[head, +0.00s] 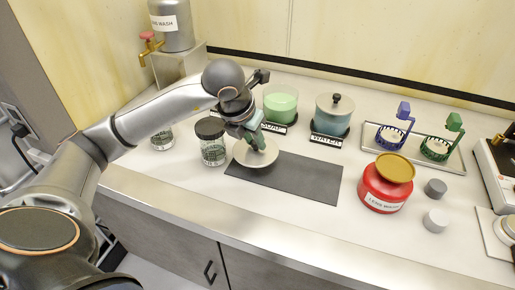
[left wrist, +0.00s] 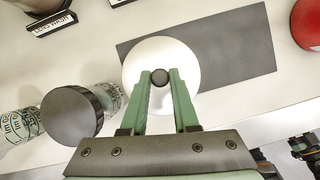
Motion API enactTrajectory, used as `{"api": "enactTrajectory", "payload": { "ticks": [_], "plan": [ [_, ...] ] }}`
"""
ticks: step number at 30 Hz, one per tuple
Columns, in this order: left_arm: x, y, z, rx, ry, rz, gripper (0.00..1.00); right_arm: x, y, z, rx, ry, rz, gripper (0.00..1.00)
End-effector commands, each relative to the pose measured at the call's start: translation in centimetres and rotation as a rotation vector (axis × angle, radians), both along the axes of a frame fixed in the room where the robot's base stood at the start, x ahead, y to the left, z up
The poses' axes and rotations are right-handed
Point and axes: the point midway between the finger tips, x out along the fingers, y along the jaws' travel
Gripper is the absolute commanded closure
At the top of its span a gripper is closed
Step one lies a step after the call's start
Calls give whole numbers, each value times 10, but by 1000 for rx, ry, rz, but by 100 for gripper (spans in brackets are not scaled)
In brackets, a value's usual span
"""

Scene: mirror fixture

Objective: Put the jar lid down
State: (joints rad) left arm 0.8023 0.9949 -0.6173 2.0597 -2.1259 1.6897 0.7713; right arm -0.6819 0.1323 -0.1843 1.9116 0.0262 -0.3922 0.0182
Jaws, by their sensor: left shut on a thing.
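My left gripper (head: 257,146) is shut on the dark knob (left wrist: 159,77) of a round cream jar lid (head: 246,157). In the left wrist view the lid (left wrist: 180,55) shows as a pale disc, knob up, between the green fingers. It is over the left end of a dark grey mat (head: 300,178) and overhangs its edge. I cannot tell whether it touches the mat. A pale green jar (head: 281,105) with a SOAP label stands open behind. My right gripper is not in view.
A dark-lidded glass jar (head: 212,150) stands close left of the lid. A lidded blue WATER jar (head: 332,122) is behind the mat. A red jar (head: 378,192) with a tilted mustard lid (head: 395,167) stands right. The mat's middle and right are clear.

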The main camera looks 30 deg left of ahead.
Motion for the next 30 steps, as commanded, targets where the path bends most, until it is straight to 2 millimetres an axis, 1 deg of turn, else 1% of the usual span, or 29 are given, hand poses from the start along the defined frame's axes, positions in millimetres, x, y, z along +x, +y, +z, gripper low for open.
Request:
{"api": "enactTrajectory", "payload": {
  "ticks": [5,6,9,12,20,24,25,30],
  "plan": [
    [10,-1,-11,-2,0,1,100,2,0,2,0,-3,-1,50],
    [13,-1,-16,0,1,1,100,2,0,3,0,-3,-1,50],
    [12,-1,-32,1,4,-1,100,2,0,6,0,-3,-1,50],
    [13,0,-42,1,1,0,100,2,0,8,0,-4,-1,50],
    [13,0,-45,0,-2,1,100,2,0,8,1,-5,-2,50],
    [13,-1,-49,0,-2,1,100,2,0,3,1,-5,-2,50],
    [13,-1,-47,0,-2,1,68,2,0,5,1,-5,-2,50],
    [13,-1,-47,0,-1,1,49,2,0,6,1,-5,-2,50]
  ]
}}
